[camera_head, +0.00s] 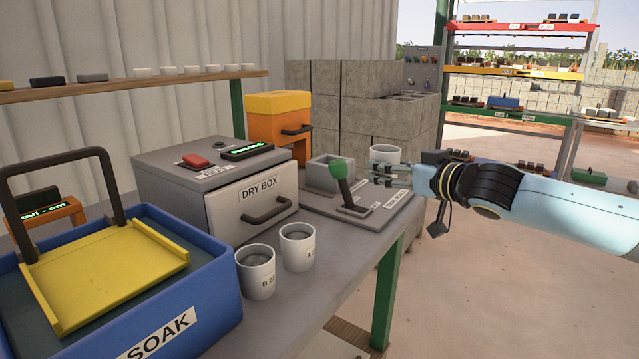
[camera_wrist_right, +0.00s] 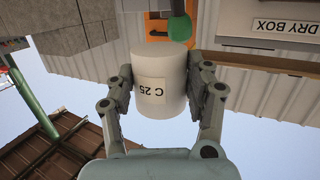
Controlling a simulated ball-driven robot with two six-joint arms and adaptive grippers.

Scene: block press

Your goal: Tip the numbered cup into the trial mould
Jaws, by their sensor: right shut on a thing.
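My right gripper (camera_head: 381,174) is shut on a white cup (camera_head: 385,152); the label "C 25" shows on this cup in the right wrist view (camera_wrist_right: 153,92). In the head view the cup looks roughly upright, just right of the grey trial mould (camera_head: 325,176). The fingers (camera_wrist_right: 160,84) grip the cup's sides. The inside of the cup is hidden. The mould is an open-topped block on a grey base plate, with a green-knobbed lever (camera_head: 340,180) in front of it. My left gripper is not in view.
Two labelled cups, marked B (camera_head: 256,282) and A (camera_head: 297,258), stand near the table's front edge. The dry box (camera_head: 235,208) is left of the mould. A blue soak tub (camera_head: 215,285) with a yellow tray (camera_head: 105,275) fills the left. Grey blocks (camera_head: 390,118) stand behind.

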